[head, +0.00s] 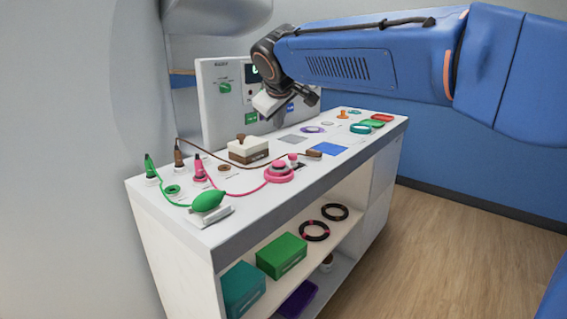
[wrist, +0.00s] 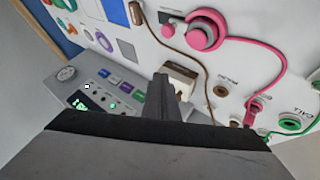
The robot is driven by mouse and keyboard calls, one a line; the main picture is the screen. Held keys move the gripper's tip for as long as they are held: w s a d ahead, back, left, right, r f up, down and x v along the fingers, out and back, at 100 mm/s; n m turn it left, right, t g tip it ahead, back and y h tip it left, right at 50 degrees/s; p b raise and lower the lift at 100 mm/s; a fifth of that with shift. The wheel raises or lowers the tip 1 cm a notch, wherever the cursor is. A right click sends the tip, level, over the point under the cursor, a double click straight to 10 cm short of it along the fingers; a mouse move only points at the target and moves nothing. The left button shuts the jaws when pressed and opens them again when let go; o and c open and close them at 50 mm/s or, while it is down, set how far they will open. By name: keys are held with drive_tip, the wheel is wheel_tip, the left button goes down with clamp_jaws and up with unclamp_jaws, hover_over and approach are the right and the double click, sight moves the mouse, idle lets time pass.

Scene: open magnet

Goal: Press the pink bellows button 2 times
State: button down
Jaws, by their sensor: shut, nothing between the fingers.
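The pink bellows button (head: 279,173) is a round pink piece on the white table top, with a pink cable running left to a pink plug (head: 199,172). In the wrist view the button (wrist: 207,30) shows at the upper right, clear of my fingers, with its cable curving to the right. My gripper (wrist: 162,80) is shut and empty, its fingers pressed together at the picture's middle. In the head view my gripper (head: 268,105) hangs above the back of the table, in front of the upright panel, up and away from the button.
A cream block with a brown knob (head: 248,149) stands behind the button. A green bulb (head: 208,200) lies at the table's near left corner. Green and brown plugs stand along the left side. A blue square (head: 326,149) lies to the button's right. A panel (head: 222,105) rises behind.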

sight(279, 164)
drive_tip(key=shift+f, duration=0.15)
drive_tip(key=shift+f, duration=4.3)
drive_tip(key=shift+f, duration=0.1)
drive_tip(key=shift+f, duration=0.25)
drive_tip(key=shift+f, duration=0.6)
drive_tip(key=shift+r, duration=1)
drive_tip(key=shift+r, duration=0.1)
drive_tip(key=shift+r, duration=2.4)
